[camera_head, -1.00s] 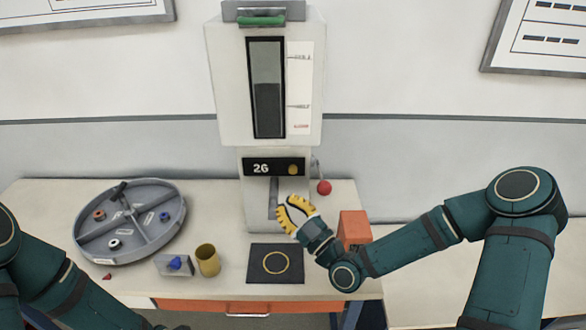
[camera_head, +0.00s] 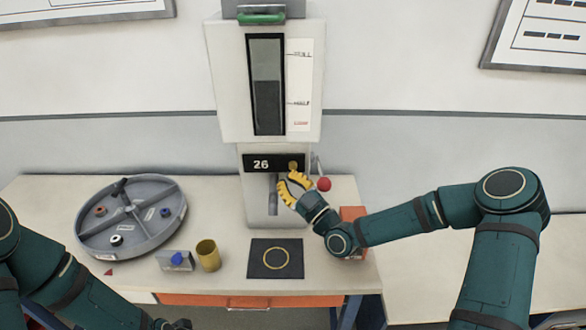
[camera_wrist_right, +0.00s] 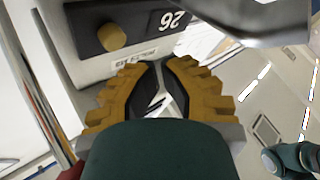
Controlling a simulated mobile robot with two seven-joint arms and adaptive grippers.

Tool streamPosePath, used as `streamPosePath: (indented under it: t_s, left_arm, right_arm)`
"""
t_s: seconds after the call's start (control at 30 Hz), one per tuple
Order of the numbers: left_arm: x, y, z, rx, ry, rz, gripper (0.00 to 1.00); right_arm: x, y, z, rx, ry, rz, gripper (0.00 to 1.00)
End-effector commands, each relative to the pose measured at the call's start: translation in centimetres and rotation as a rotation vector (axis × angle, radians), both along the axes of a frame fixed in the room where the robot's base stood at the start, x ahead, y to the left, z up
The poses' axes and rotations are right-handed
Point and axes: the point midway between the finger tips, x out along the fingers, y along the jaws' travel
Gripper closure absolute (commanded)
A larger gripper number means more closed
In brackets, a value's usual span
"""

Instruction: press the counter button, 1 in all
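The brass counter button (camera_head: 293,166) sits at the right end of a black panel (camera_head: 260,163) reading 26, on the front of the tall white machine (camera_head: 222,80). The right wrist view shows the button (camera_wrist_right: 112,37) beyond the fingers, apart from them. My right gripper (camera_head: 290,180) has yellow fingers and is just below the button. In the right wrist view its fingertips (camera_wrist_right: 158,66) come together with nothing held between them. My left gripper (camera_head: 176,325) is barely visible at the bottom edge, and its fingers cannot be made out.
A red ball-ended lever (camera_head: 324,184) is close right of my right gripper. An orange block (camera_head: 352,214) is partly behind my right arm. A grey divided tray (camera_head: 90,245), a blue-knobbed box (camera_head: 177,261), a brass cup (camera_head: 208,256) and a ringed black mat (camera_head: 258,270) are on the table (camera_head: 225,282).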

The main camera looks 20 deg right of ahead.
Motion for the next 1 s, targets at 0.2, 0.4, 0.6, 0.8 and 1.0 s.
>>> streamPosePath:
  t_s: [0.2, 0.4, 0.6, 0.8, 1.0]
  left_arm:
    - [0.07, -0.02, -0.79, 0.002, 0.000, 0.002, 0.53]
    - [0.07, -0.01, -0.79, 0.002, -0.001, 0.002, 0.53]
    - [0.06, -0.02, -0.78, 0.002, -0.001, 0.001, 0.53]
    - [0.05, -0.02, -0.78, 0.002, -0.001, 0.001, 0.53]
    - [0.06, -0.03, -0.79, 0.002, -0.001, 0.001, 0.53]
  right_arm:
    - [1.16, -0.38, -0.05, 0.000, -0.001, -0.001, 1.00]
    - [1.30, -0.41, 0.03, 0.000, 0.000, -0.001, 1.00]
    - [1.28, -0.40, 0.03, 0.000, 0.000, -0.001, 1.00]
    - [1.27, -0.40, 0.02, 0.000, 0.000, -0.001, 1.00]
    - [1.26, -0.40, 0.02, 0.000, 0.000, -0.001, 1.00]
